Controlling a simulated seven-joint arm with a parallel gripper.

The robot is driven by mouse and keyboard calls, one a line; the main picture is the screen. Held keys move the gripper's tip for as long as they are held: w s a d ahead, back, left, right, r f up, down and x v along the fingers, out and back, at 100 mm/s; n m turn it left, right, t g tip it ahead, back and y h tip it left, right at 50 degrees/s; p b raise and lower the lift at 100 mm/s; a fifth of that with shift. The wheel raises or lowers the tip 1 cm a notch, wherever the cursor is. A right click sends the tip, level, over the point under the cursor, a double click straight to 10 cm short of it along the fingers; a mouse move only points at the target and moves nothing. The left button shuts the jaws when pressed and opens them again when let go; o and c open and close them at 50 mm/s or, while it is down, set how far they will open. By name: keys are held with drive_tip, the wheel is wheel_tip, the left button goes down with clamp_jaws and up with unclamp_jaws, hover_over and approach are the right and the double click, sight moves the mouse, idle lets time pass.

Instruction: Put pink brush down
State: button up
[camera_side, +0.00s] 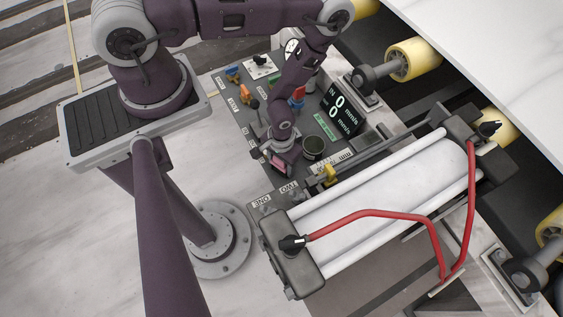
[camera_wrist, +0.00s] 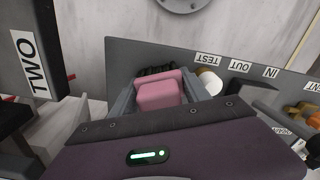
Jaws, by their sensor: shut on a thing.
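The pink brush (camera_wrist: 160,92) is a pink block between the two fingers of my gripper (camera_wrist: 165,98) in the wrist view. Dark bristles seem to show just beyond its far edge. In the side view my gripper (camera_side: 277,158) is low over the left part of the dark control panel (camera_side: 258,185), with the pink brush (camera_side: 281,163) at its tip. My gripper is shut on it. Whether the brush touches the panel cannot be told.
A dark round cup (camera_side: 314,147) stands right of my gripper. Knobs and a display (camera_side: 341,108) crowd the panel behind. The wrist view shows a white knob (camera_wrist: 210,82) beside the brush.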

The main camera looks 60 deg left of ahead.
drive_tip(key=o, duration=1)
wheel_tip(320, 180, up, 12)
drive_tip(key=shift+r, duration=0.15)
drive_tip(key=w+r+m+t, duration=0.1)
drive_tip(key=w+r, duration=0.4)
drive_tip(key=r, duration=0.6)
drive_tip(key=w+r+m+t, duration=0.1)
drive_tip(key=w+r, duration=0.3)
drive_tip(key=r, duration=0.7)
drive_tip(key=s+a+r+t, duration=0.1)
drive_tip(key=s+r+t, duration=0.15)
drive_tip(key=r, duration=0.95)
drive_tip(key=s+r+m, duration=0.1)
drive_tip(key=s+r, duration=0.2)
drive_tip(key=s, duration=0.1)
drive_tip(key=s+r, duration=0.3)
drive_tip(key=s, duration=0.2)
drive_tip(key=s+r+m+t, duration=0.1)
drive_tip(key=s+r, duration=0.3)
drive_tip(key=shift+s+a+m, duration=0.3)
